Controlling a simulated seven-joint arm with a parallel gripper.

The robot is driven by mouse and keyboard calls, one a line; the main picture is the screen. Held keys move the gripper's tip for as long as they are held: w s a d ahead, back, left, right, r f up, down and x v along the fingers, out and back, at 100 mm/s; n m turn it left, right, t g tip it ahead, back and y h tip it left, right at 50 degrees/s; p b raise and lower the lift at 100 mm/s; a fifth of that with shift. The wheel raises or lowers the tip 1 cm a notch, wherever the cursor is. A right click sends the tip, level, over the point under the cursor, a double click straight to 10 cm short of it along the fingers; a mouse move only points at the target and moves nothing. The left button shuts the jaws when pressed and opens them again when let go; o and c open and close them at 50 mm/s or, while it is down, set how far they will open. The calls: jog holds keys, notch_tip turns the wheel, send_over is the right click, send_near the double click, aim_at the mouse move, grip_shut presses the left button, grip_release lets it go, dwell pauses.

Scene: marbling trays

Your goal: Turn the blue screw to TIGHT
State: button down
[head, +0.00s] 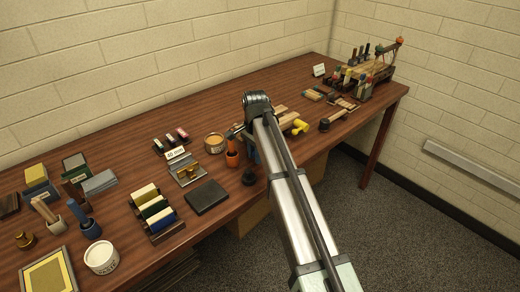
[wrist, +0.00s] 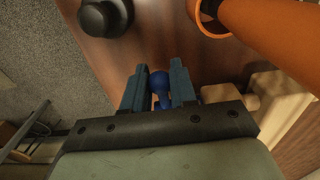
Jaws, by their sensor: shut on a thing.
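My gripper (wrist: 157,90) shows in the wrist view with its two blue-grey fingers on either side of a round blue knob, the blue screw (wrist: 159,80), and is shut on it. The knob sits between the fingertips; its lower part narrows toward the gripper's dark palm. In the head view the arm hides most of the gripper and the screw. I see no TIGHT mark in either view, so I cannot tell how far the screw is turned.
An orange holder (wrist: 270,25) is close at the upper right of the wrist view, and a black round knob (wrist: 104,16) at the upper left. Pale wooden blocks (wrist: 275,100) lie at the right. In the head view, a black pad (head: 207,197) lies left of the arm on the crowded table.

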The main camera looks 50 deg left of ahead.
jog(key=shift+w+r, duration=0.1)
jog(key=shift+r, duration=0.25)
jog(key=shift+w+r, duration=0.1)
jog(key=shift+r, duration=0.3)
jog(key=shift+w+r, duration=0.2)
jog(key=shift+r, duration=0.1)
jog(key=shift+w+r, duration=0.15)
jog(key=shift+r, duration=0.05)
jog(key=c, duration=1.2)
grip_release()
